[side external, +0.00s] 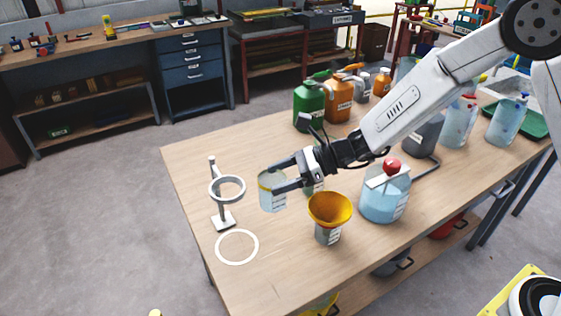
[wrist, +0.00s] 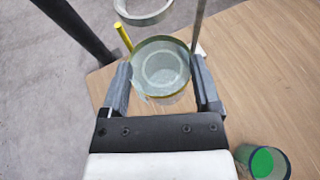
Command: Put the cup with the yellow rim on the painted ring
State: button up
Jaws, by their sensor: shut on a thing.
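The clear cup with the yellow rim (side external: 272,194) is held by my gripper (side external: 277,181) above the table, roughly upright. In the wrist view the cup (wrist: 162,70) sits between the two fingers of my gripper (wrist: 160,80), which are shut on its sides. The painted ring (side external: 237,264) is a white circle on the table near its left front edge. It lies below and left of the cup in the side view. I cannot make it out in the wrist view.
A metal stand with a raised ring (side external: 227,188) stands left of the cup, behind the painted ring. A yellow funnel (side external: 330,208) on a container and a large blue-liquid bottle (side external: 384,201) stand to the right. Green (side external: 309,105) and orange (side external: 340,101) bottles are at the back.

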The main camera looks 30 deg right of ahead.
jog(key=s+a+r, duration=0.1)
jog(key=s+a, duration=0.1)
jog(key=s, duration=0.8)
jog(key=shift+s+a, duration=0.2)
jog(key=shift+a, duration=0.05)
jog(key=shift+w, duration=0.1)
jog(key=w+a+f, duration=0.6)
jog(key=w+f, duration=0.3)
jog(key=w, duration=0.2)
jog(key=shift+w, duration=0.4)
jog(key=shift+f, duration=0.1)
jog(key=shift+w+a+f, duration=0.1)
jog(key=shift+w+f, duration=0.05)
jog(key=shift+f, duration=0.75)
jog(key=shift+w+a+f, duration=0.1)
jog(key=shift+f, duration=0.8)
